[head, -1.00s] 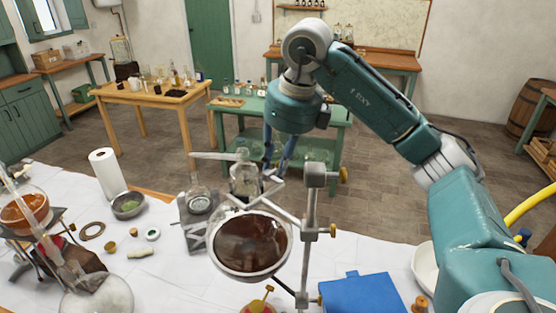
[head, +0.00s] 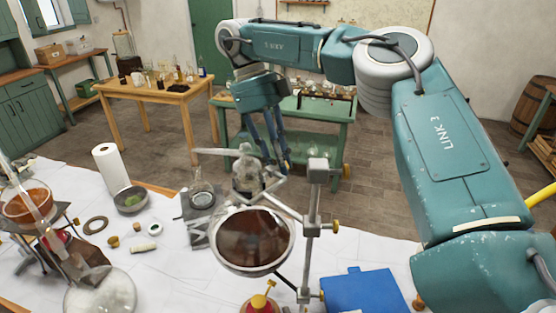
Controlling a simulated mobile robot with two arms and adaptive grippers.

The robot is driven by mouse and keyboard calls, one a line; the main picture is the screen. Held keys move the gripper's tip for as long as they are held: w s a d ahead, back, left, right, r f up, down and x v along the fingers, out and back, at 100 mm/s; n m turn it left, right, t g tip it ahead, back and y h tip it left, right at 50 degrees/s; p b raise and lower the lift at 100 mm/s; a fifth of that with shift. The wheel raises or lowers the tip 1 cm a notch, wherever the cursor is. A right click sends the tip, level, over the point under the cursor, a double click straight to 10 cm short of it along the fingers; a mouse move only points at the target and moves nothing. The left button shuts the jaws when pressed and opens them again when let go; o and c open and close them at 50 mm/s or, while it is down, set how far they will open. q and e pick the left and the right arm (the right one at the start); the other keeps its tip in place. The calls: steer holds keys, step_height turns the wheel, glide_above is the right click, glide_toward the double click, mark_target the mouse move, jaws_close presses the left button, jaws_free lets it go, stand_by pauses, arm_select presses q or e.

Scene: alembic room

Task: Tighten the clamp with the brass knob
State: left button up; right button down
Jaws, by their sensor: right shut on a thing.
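A metal clamp (head: 268,188) reaches left from an upright stand rod (head: 309,235) and is at the neck of a clear glass vessel (head: 246,172). My right gripper (head: 286,162) comes down from above, just behind and right of the glass. Its fingers are shut at the clamp, apparently on its knob, which the fingers and clamp hide. My left gripper is not in view.
A round dish of dark liquid (head: 252,240) sits in front of the clamp. A blue box (head: 362,292) lies right of the stand. A paper roll (head: 111,168) and a bowl (head: 131,201) stand left. The white tabletop (head: 180,272) has free room at front left.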

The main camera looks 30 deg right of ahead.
steer(key=shift+w+d+r+g, duration=0.1)
steer(key=shift+d+r+g, duration=0.1)
steer(key=shift+g, duration=0.5)
steer(key=c, duration=1.7)
jaws_free()
steer(key=shift+o, duration=0.3)
steer(key=shift+d+f, duration=0.2)
steer(key=shift+f, duration=0.05)
steer(key=shift+a, duration=0.25)
steer(key=shift+d+t, duration=0.1)
steer(key=shift+t, duration=1)
